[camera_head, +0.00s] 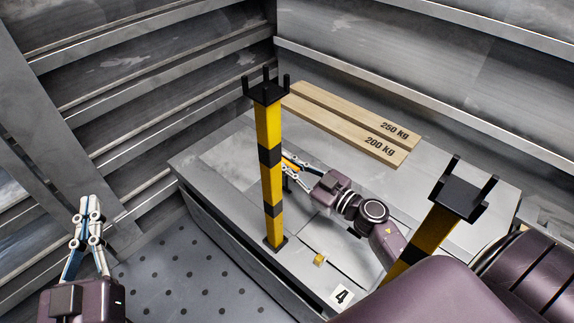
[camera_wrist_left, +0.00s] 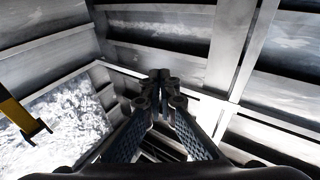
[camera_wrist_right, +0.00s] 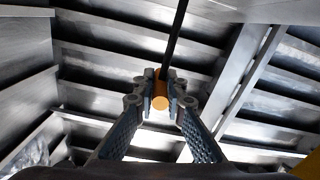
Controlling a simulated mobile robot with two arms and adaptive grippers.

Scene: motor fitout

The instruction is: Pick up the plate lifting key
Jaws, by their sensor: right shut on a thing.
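My right gripper (camera_head: 284,170) is partly hidden behind the yellow and black post in the head view. In the right wrist view, my right gripper (camera_wrist_right: 160,88) is shut on the plate lifting key, whose orange round handle (camera_wrist_right: 160,102) sits between the fingertips. Its thin black shaft (camera_wrist_right: 178,35) extends away from the fingers. In the head view a small orange part of the key (camera_head: 290,156) shows beside the post. My left gripper (camera_head: 90,208) is raised at the left, fingers together and empty. It also shows shut in the left wrist view (camera_wrist_left: 160,88).
A yellow and black post (camera_head: 268,185) with a black pronged top stands before my right gripper. A second post (camera_head: 462,193) stands at the right. Wooden boards marked 250 kg and 200 kg (camera_head: 350,122) lie behind.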

